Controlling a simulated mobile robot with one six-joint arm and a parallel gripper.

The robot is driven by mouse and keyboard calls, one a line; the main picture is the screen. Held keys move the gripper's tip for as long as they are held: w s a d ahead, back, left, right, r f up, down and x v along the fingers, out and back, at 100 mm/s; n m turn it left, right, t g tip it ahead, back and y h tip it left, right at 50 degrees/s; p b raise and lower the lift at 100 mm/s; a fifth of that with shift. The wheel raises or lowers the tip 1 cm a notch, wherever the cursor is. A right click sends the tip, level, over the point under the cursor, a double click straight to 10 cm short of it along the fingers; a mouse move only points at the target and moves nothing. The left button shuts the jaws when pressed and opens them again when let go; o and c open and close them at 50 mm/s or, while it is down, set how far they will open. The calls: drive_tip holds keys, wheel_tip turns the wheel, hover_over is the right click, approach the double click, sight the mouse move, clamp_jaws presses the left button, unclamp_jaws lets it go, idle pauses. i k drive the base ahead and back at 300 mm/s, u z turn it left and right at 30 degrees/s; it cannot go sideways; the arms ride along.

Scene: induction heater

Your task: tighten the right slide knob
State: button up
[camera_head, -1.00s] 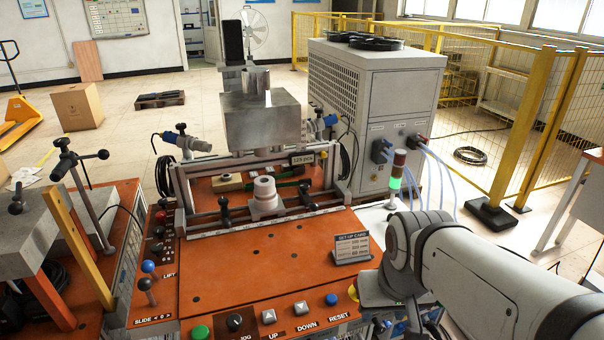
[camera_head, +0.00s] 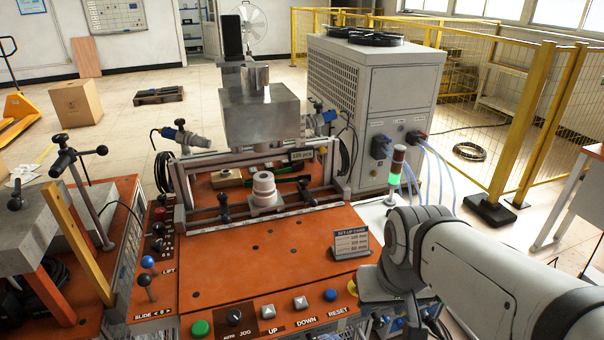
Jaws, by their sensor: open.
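The right slide knob (camera_head: 305,188) is a small black knob on the front rail (camera_head: 270,214) of the machine, right of the pale stacked round piece (camera_head: 264,188). A similar black left knob (camera_head: 224,203) stands on the same rail. Whether either knob is tight cannot be seen. My arm (camera_head: 480,265) enters from the lower right and bends down at the machine's right front corner. My gripper is not visible; the end of the arm is hidden below the bend. Nothing of mine touches the right knob.
The orange table top (camera_head: 220,280) is clear in front of the rail, with a set-up card (camera_head: 351,242) at its right. Buttons and a jog knob (camera_head: 234,316) line the front edge. A signal light (camera_head: 396,165) and a grey cabinet (camera_head: 385,100) stand right and behind.

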sight(303, 182)
drive_tip(key=z, duration=2)
drive_tip(key=k, duration=0.9)
drive_tip(key=u, duration=0.75)
drive_tip(key=i, duration=1)
drive_tip(key=u, duration=0.05)
